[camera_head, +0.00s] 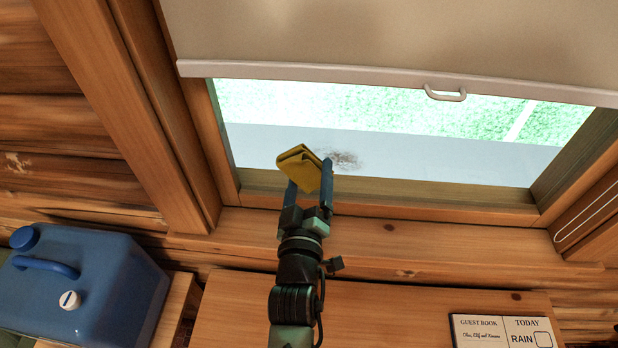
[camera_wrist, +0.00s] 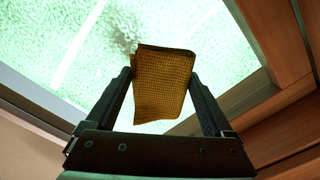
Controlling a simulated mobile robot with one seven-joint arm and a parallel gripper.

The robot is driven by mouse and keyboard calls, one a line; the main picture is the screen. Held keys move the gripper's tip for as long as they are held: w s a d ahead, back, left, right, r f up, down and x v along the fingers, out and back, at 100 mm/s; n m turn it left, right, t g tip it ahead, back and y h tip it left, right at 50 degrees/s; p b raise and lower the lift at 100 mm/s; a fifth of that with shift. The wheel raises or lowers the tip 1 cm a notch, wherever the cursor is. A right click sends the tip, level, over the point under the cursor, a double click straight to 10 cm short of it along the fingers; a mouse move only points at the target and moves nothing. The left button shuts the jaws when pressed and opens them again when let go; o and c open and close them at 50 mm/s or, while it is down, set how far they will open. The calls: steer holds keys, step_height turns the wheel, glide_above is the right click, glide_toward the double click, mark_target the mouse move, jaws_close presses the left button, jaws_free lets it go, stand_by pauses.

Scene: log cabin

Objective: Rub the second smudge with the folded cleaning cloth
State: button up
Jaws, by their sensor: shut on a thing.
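A folded yellow cleaning cloth (camera_head: 299,168) is held between the two fingers of my gripper (camera_head: 309,178), in front of the lower window pane. In the wrist view the cloth (camera_wrist: 163,85) sits upright between both fingertips of the gripper (camera_wrist: 165,88). A brown-grey smudge (camera_head: 346,160) shows on the glass just right of the cloth in the head view; part of it may be hidden by the cloth and finger. In the wrist view a dark smudge (camera_wrist: 112,38) lies left of the cloth's top edge. I cannot tell whether the cloth touches the glass.
A pale roller blind (camera_head: 390,45) with a handle (camera_head: 445,94) covers the upper window. The wooden frame and sill (camera_head: 400,236) border the pane. A blue jerrycan (camera_head: 90,285) stands at lower left. A guest-book sign (camera_head: 503,331) is at lower right.

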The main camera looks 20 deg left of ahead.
steer(key=shift+x, duration=1)
steer(key=shift+d+r+p, duration=0.15)
steer(key=shift+r+p, duration=0.05)
steer(key=shift+p, duration=0.7)
steer(key=shift+w+d+p, duration=0.15)
steer(key=shift+d+p, duration=0.1)
steer(key=shift+p, duration=0.9)
steer(key=d+p, duration=0.1)
steer(key=p, duration=0.2)
steer(key=shift+w+r, duration=0.1)
steer(key=shift+d+p, duration=0.1)
steer(key=shift+p, duration=0.3)
steer(key=shift+d+p, duration=0.2)
steer(key=shift+p, duration=0.15)
steer(key=shift+w+d+p, duration=0.2)
steer(key=shift+d+p, duration=0.35)
steer(key=shift+p, duration=0.45)
steer(key=shift+d, duration=0.1)
steer(key=shift+f, duration=0.25)
